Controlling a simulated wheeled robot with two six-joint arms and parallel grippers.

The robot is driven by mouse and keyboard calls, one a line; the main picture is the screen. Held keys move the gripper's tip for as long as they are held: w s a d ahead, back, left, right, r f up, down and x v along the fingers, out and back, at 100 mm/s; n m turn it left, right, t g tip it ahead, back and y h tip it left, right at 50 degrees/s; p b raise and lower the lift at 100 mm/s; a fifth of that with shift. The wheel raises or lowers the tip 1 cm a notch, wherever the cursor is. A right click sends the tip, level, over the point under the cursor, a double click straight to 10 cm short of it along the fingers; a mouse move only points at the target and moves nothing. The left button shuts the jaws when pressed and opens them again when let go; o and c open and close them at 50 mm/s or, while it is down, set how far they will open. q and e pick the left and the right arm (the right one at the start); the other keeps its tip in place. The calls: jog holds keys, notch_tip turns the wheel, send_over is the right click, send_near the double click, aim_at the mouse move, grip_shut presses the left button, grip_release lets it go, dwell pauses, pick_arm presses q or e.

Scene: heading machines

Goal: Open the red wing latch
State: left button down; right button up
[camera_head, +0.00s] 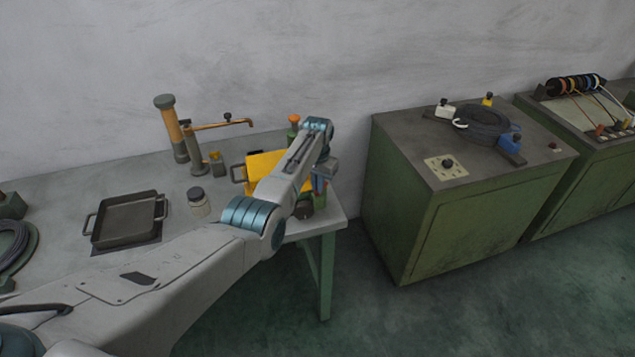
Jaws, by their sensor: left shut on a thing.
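My left arm reaches from the lower left across the table to a small yellow and green machine (262,162) near the table's right end. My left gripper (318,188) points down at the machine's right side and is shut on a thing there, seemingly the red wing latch. The latch is hidden behind my wrist and fingers, so I cannot tell its angle. A dark reddish round part (304,210) shows just below the gripper. An orange knob (294,118) stands at the machine's back. My right gripper is out of view.
A coiled cable (12,245) lies at far left. A green cabinet (450,215) stands right, across a gap.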

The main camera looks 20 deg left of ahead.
pick_arm(q)
jog(key=m, duration=0.5)
jog(key=shift+s+f+m, duration=0.15)
jog(key=shift+f+m, duration=0.05)
jog(key=shift+m, duration=2)
jog(key=shift+f, duration=0.1)
jog(key=c, duration=1.6)
grip_release()
jog(key=shift+s, duration=0.1)
jog(key=shift+w+r, duration=0.2)
jog(key=shift+w, duration=0.05)
